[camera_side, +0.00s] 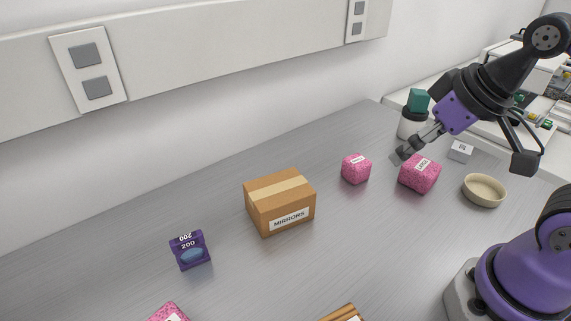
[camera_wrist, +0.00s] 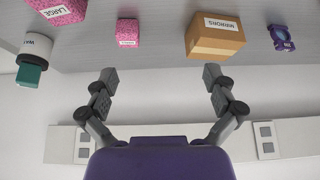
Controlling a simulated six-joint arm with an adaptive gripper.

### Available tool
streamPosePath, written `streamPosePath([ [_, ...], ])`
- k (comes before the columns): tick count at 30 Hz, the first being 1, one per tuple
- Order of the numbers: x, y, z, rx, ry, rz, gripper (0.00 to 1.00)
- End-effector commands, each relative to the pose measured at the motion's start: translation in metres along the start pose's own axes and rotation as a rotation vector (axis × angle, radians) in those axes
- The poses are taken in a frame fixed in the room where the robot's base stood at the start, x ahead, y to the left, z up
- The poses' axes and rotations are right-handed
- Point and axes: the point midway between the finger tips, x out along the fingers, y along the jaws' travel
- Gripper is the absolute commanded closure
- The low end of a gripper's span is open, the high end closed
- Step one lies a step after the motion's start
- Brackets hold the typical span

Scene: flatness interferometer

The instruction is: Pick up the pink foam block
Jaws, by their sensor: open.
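Several pink speckled foam blocks are on the grey table. A larger one labelled LARGE (camera_side: 419,174) is at the right, also at the top left of the wrist view (camera_wrist: 58,10). A smaller one (camera_side: 356,168), its label too small to read, stands left of it and shows in the wrist view (camera_wrist: 128,32). Another pink block (camera_side: 168,313) is cut off by the side view's bottom edge. My gripper (camera_side: 404,153) is above the table near the large block in the side view. In the wrist view its two fingers (camera_wrist: 160,77) are wide apart with nothing between them.
A cardboard box labelled MIRRORS (camera_side: 279,202) and a purple item marked 200 (camera_side: 190,250) are to the left. A beige bowl (camera_side: 484,190), a small grey block (camera_side: 460,151) and a white container with green top (camera_side: 412,123) are right. A wall runs behind; the table's middle is clear.

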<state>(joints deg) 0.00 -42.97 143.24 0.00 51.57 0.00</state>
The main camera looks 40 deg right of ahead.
Motion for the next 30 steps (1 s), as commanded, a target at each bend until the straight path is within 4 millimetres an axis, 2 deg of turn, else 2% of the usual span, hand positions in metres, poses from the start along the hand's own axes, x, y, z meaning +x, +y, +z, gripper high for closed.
streamPosePath([
  [7,0.0,0.001,-0.001,-0.001,-0.004,0.003,0.0],
  [11,0.005,0.017,-0.008,-0.011,-0.061,0.033,0.0],
  [14,0.015,0.045,-0.018,-0.03,-0.156,0.064,0.0],
  [17,0.029,0.083,-0.024,-0.052,-0.267,0.072,0.0],
  [21,0.05,0.135,-0.019,-0.075,-0.395,0.041,0.0],
  [24,0.061,0.162,-0.011,-0.085,-0.452,0.008,0.0],
  [27,0.068,0.177,-0.004,-0.093,-0.483,-0.016,0.0],
  [30,0.078,0.182,0.003,-0.098,-0.494,-0.027,0.0],
])
